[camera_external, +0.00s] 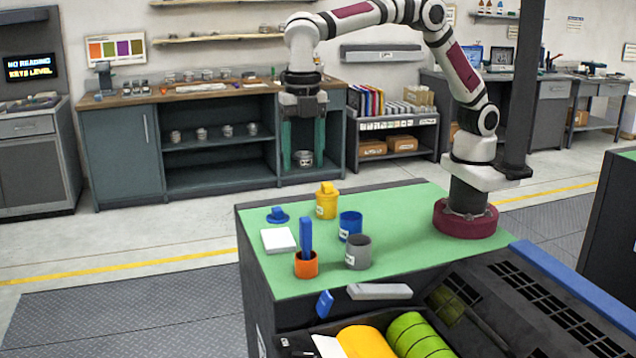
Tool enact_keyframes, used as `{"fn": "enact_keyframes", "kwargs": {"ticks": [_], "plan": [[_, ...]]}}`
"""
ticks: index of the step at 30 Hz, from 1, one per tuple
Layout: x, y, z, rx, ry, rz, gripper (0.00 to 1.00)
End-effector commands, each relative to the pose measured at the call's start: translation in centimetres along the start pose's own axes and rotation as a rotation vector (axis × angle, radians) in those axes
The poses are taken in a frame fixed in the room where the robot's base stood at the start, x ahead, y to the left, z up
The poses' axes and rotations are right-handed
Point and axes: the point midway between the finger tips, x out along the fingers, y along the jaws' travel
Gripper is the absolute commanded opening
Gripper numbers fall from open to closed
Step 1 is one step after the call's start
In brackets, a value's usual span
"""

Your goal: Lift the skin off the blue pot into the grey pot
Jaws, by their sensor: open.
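The blue pot (350,228) stands upright on the green worktop, with a pale label on its side. Its opening is too small in the picture to make out any skin inside. The grey pot (359,254) stands just in front of it, upright and open at the top. My gripper (303,165) hangs pointing down, high above the far left part of the worktop. Its two long green fingers are apart, with nothing held between them. An orange pot (306,267) at the front left has a blue flat-handled tool (305,236) standing up in it.
A yellow pot (326,206) with a yellow piece on top stands behind the blue pot. A blue knobbed lid (277,216) and a white pad (278,241) lie at the left. The green top (410,220) is clear at right.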

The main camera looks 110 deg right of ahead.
Motion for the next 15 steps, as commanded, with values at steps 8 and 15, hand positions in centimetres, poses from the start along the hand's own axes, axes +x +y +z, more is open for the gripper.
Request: {"fn": "enact_keyframes", "kwargs": {"ticks": [8,15], "plan": [[7.6,-0.1,0.0,-0.004,0.0,-0.005,0.62],[11.2,-0.2,-0.2,-0.004,0.001,-0.003,0.62]]}}
